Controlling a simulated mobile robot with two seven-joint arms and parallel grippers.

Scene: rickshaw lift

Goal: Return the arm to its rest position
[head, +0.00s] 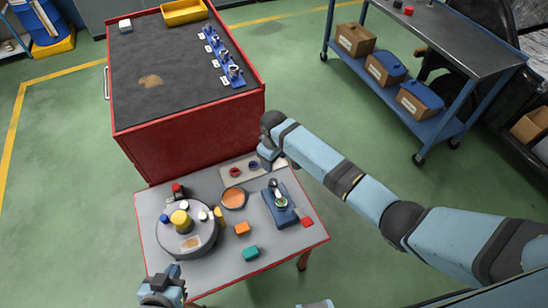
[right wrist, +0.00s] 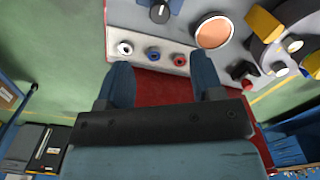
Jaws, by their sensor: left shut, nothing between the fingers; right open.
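My right arm reaches in from the right in the head view. Its gripper (head: 268,157) is above the right back part of the small grey table (head: 225,270), over one end of a pale strip (head: 230,174). In the right wrist view the right gripper (right wrist: 160,62) has its fingers apart with nothing held. White, blue and red ring-shaped parts (right wrist: 152,54) on the strip show beyond and between the fingertips. My left gripper (head: 166,284) is shut and empty near the table's front left edge.
The table holds a round grey turntable (head: 189,251), an orange disc (head: 233,198), a blue stand (head: 281,207), and orange, teal and red blocks. A red cabinet (head: 190,135) stands behind. A shelf cart (head: 440,60) with boxes is at the upper right. Green floor between is open.

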